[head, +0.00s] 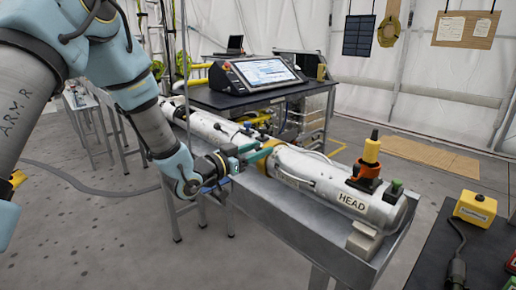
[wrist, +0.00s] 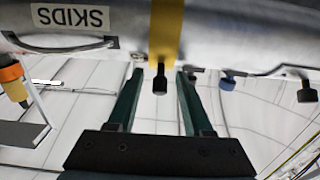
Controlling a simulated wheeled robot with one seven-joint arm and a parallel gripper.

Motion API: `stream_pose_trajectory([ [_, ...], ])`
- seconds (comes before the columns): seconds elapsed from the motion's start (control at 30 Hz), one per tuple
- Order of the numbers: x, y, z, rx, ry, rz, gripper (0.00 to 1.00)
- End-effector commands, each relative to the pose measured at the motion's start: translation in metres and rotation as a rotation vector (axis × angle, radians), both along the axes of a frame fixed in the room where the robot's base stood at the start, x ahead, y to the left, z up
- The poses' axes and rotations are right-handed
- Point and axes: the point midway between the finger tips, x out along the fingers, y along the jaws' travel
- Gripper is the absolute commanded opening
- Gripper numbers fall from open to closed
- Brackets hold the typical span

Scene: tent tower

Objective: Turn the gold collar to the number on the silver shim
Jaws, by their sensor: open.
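The gold collar (head: 272,143) is a band around the long white cylinder, partly covered by my gripper in the head view. In the wrist view the gold collar (wrist: 167,28) runs across the top middle. A short dark peg with a knob (wrist: 160,80) sticks out from it. My gripper (wrist: 159,74) is open, its two green fingers on either side of the knob with gaps visible. In the head view my gripper (head: 256,155) is at the cylinder's side, by the collar. I cannot make out the silver shim or any number in either view.
The white cylinder (head: 318,172), marked HEAD, lies on a long metal bench (head: 290,205). A console screen (head: 265,73) is on a dark table behind. A yellow box (head: 475,208) is at right. Open floor lies left.

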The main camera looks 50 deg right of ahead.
Motion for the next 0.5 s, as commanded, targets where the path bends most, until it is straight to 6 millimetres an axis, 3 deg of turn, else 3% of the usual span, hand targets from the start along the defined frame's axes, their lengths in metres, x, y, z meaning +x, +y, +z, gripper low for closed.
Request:
stream_pose_trajectory([
  [0.17,0.0,0.0002,-0.0003,0.0,0.0,0.0,0.5],
  [0.5,0.0,0.0005,-0.0003,0.001,0.0,0.0,0.11],
])
